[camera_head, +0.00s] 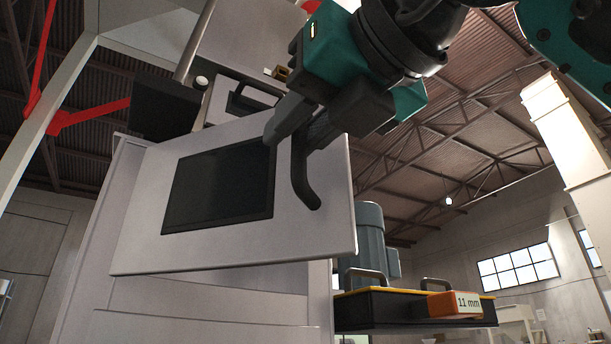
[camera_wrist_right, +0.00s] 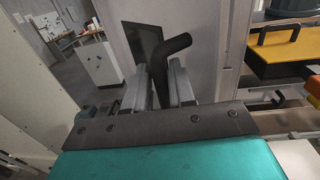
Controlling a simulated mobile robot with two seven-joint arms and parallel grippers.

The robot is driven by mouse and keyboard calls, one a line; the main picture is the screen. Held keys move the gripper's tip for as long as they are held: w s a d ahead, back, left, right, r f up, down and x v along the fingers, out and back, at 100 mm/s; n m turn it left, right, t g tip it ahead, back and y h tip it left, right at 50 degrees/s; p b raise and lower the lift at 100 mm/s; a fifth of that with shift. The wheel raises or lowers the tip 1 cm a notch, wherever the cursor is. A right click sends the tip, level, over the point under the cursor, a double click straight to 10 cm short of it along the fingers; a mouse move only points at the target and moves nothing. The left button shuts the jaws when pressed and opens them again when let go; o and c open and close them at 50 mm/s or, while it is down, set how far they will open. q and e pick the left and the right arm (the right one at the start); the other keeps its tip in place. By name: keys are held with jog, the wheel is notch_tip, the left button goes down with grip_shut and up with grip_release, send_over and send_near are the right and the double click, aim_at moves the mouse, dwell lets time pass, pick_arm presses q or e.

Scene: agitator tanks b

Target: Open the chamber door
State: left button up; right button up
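The chamber door (camera_head: 228,245) is a pale grey panel with a dark window (camera_head: 218,186) and a curved black handle (camera_head: 304,178). It stands at an angle to the pale cabinet (camera_head: 200,306) behind it, its right edge swung out from the front, so it looks partly open. My right gripper (camera_head: 292,132) reaches down from above and has its fingers around the upper part of the handle. In the right wrist view the handle (camera_wrist_right: 178,44) rises from between the two grey fingers (camera_wrist_right: 163,84), which look closed on it. My left gripper is not in view.
Red bars (camera_head: 85,116) cross the upper left. A pale column (camera_head: 566,130) stands at the right.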

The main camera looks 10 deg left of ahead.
jog(key=shift+o, duration=0.8)
jog(key=shift+a, duration=0.2)
jog(key=shift+d, duration=0.15)
jog(key=shift+f, duration=0.1)
jog(key=shift+s+d, duration=0.15)
jog(key=shift+d, duration=0.05)
pick_arm(q)
jog(key=b, duration=0.1)
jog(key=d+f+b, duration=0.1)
jog(key=b, duration=0.1)
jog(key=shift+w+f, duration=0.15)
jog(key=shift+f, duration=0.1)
pick_arm(e)
jog(key=v, duration=1.2)
jog(key=shift+s+d, duration=0.2)
jog(key=shift+c, duration=0.4)
